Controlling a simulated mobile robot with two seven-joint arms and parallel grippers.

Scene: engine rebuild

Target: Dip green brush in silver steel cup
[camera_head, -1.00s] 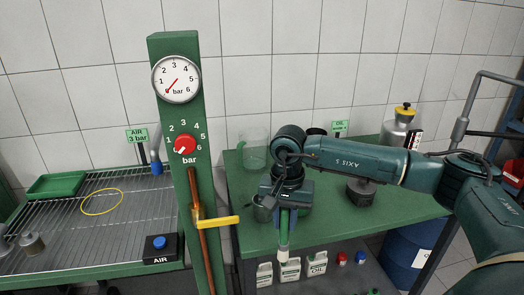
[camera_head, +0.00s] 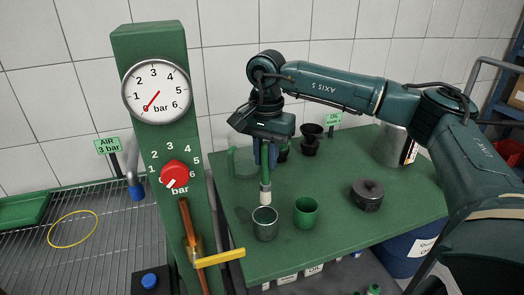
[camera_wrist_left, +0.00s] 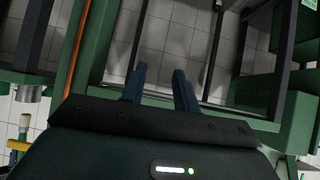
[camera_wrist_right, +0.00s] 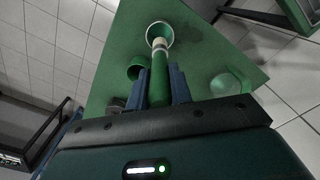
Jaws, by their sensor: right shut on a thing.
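The green brush (camera_head: 265,187), with pale bristles, hangs upright bristles down in my right gripper (camera_head: 266,156), which is shut on its handle. The silver steel cup (camera_head: 265,226) stands on the green table directly below the bristles in the head view. In the right wrist view the brush (camera_wrist_right: 159,88) points toward the cup (camera_wrist_right: 160,29), its bristle end overlapping the cup's opening. Whether the tip is inside the rim is hard to tell. My left gripper (camera_wrist_left: 160,86) is open and empty in its wrist view; it is outside the head view.
A green cup (camera_head: 306,212) stands just right of the steel cup. A dark round part (camera_head: 367,195) lies farther right on the table (camera_head: 330,235). A clear jug (camera_wrist_right: 226,82) stands nearby. The green gauge column (camera_head: 150,55) with a yellow lever (camera_head: 219,258) rises at left.

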